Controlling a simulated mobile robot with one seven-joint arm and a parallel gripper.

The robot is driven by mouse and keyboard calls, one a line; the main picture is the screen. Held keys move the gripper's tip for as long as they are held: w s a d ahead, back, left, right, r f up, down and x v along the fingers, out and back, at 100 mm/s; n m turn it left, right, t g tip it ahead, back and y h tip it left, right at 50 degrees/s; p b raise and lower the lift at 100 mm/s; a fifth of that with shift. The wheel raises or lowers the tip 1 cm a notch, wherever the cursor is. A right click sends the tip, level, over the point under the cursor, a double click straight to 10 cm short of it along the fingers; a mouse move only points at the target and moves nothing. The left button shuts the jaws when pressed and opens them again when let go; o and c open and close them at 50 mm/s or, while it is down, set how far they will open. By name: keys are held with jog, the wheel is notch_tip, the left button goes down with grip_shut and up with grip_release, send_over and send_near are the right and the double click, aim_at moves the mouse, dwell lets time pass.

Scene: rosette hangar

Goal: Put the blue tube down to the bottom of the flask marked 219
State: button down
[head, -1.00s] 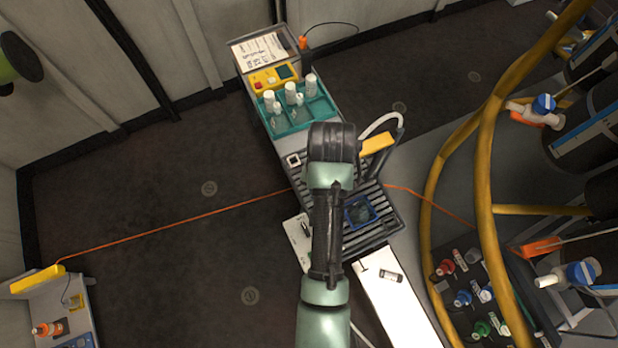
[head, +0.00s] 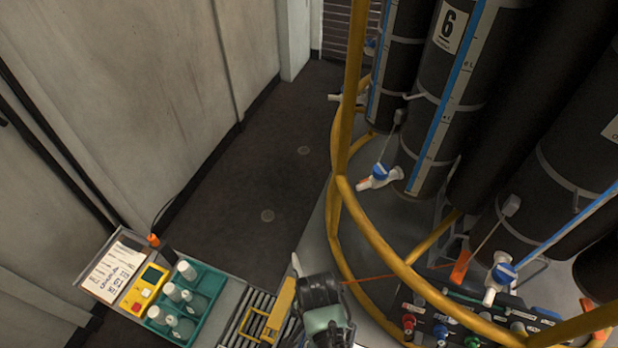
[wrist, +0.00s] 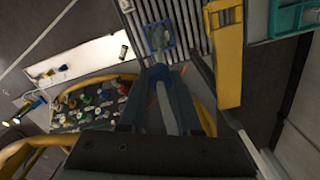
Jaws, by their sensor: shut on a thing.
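In the wrist view my gripper (wrist: 168,72) reaches over a grey slatted bench top. It is shut on a slim, pale bluish length that looks like the blue tube (wrist: 165,108); its far end is hard to make out. Beyond the fingertips a blue square holder (wrist: 161,36) sits on the slats, with something dark or glassy inside it. In the head view my fingers and the tube are hidden behind my own arm. Several clear flasks with white caps (head: 187,270) stand in a teal tray (head: 205,315). I cannot read 219 on any of them.
A yellow bar (wrist: 228,55) stands close right of my gripper. Yellow rails (head: 390,245) curve around tall black bottles (head: 440,90) with blue-handled taps. A yellow meter (head: 143,292) and a written sheet (head: 115,268) adjoin the tray. Small coloured caps lie in a dark case (head: 440,330).

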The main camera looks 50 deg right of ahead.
jog(key=shift+f, duration=0.2)
jog(key=f+b, duration=0.2)
jog(key=shift+s+b, duration=0.2)
jog(key=shift+b, duration=0.2)
jog(key=shift+f+b, duration=0.8)
jog(key=shift+b, duration=0.05)
jog(key=shift+r+p, duration=0.3)
jog(key=shift+w+f, duration=0.1)
jog(key=shift+f, duration=0.3)
jog(key=shift+f+b, duration=0.65)
jog(key=shift+f, duration=0.45)
